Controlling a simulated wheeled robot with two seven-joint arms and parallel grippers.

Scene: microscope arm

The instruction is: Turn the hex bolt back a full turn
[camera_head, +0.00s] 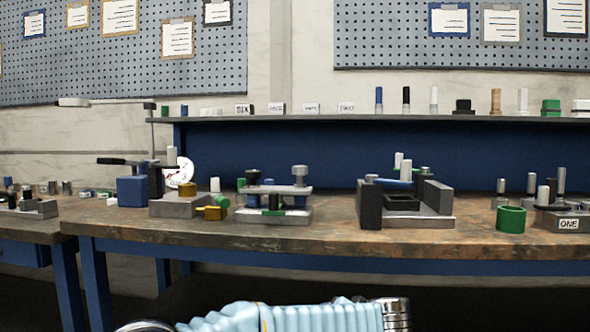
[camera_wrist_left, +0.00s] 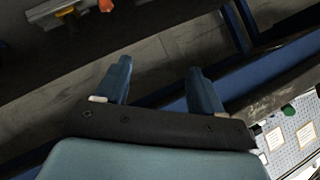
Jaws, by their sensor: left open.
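I cannot tell for sure which part is the hex bolt. My right gripper is out of view.
The wooden workbench (camera_head: 330,243) also carries a dial-gauge stand (camera_head: 180,171), a vise-like block (camera_head: 435,197), a green ring (camera_head: 511,219) and a block marked ONE (camera_head: 569,224). A shelf (camera_head: 380,118) with small items runs behind. The bench's front strip is mostly clear.

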